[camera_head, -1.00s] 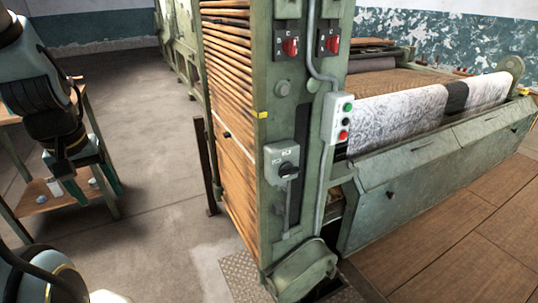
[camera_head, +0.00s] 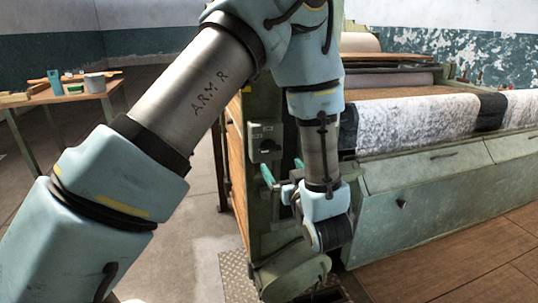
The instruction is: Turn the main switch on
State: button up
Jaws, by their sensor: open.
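The grey switch box (camera_head: 265,138) sits on the green machine post, left of my wrist. A dark round part shows on its face; I cannot make out its setting. I cannot tell from a label that this is the main switch. My gripper (camera_head: 283,171) is just below and right of the box, its teal fingers apart, with nothing seen between them. I cannot tell whether a finger touches the post or box. The red rotary switches and push-button box higher on the post are hidden behind my arm.
The machine's green front panel (camera_head: 430,190) and its patterned cloth roll (camera_head: 415,122) stretch to the right. A wooden table (camera_head: 60,95) with a cup and small items stands at the back left. Open floor lies between table and post.

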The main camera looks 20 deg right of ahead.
aim_at(271, 149)
jog(key=w, duration=0.3)
jog(key=w+d+p, duration=0.1)
jog(key=w, duration=0.2)
jog(key=w+p, duration=0.1)
jog(key=w, duration=0.3)
jog(key=shift+d, duration=0.25)
jog(key=c, duration=1.1)
